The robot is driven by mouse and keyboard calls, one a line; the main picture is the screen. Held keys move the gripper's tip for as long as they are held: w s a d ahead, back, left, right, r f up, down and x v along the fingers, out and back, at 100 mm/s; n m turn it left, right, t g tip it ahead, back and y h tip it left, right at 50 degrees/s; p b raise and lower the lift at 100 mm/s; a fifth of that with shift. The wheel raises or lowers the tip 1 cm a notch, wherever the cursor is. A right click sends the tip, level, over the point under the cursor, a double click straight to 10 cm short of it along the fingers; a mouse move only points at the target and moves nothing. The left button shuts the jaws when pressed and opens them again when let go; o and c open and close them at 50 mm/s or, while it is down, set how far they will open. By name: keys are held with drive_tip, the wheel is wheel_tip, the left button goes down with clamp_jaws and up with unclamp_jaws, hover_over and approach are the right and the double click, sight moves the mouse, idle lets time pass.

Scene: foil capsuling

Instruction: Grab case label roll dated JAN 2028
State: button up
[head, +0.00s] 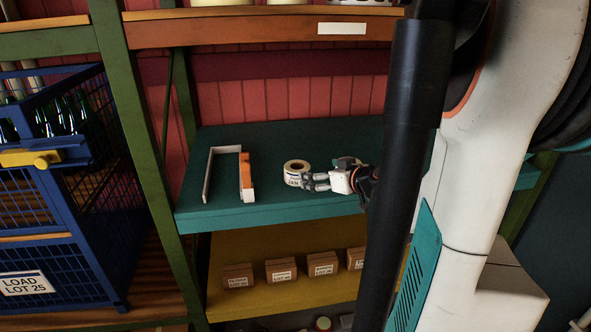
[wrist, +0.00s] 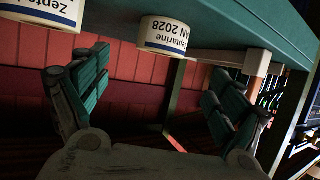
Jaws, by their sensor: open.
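The JAN 2028 label roll (head: 295,167) is a white and tan roll on the teal shelf, left of my gripper (head: 308,181). In the wrist view, which is upside down, its label reads "Zeptarine" and "JAN 2028" (wrist: 165,36). There the roll lies ahead, between the directions of the two open fingers (wrist: 160,72). My gripper is open with nothing held. Its fingertips are close to the roll in the head view; I cannot tell if they touch. A second Zeptarine roll (wrist: 45,12) is at the left of the wrist view, its date cut off. It is partly hidden behind my gripper in the head view (head: 346,161).
A white and orange bracket (head: 246,178) stands on the teal shelf (head: 240,213), left of the roll. Small labelled boxes (head: 281,272) line the yellow shelf below. A green rack post (head: 150,130) and a blue cage (head: 85,220) are at the left. Shelf space behind the roll looks clear.

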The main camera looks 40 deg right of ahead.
drive_tip(key=b, duration=0.1)
approach(294, 167)
drive_tip(key=shift+w+d+f, duration=0.25)
drive_tip(key=shift+w+f, duration=0.65)
drive_tip(key=shift+r+b+x, duration=0.2)
drive_tip(key=shift+b+x, duration=0.25)
drive_tip(key=shift+x, duration=0.95)
drive_tip(key=shift+r+b+x, duration=0.2)
drive_tip(key=shift+b+x, duration=0.2)
drive_tip(key=shift+x, duration=1.05)
drive_tip(key=shift+a, duration=0.15)
drive_tip(key=c, duration=1.3)
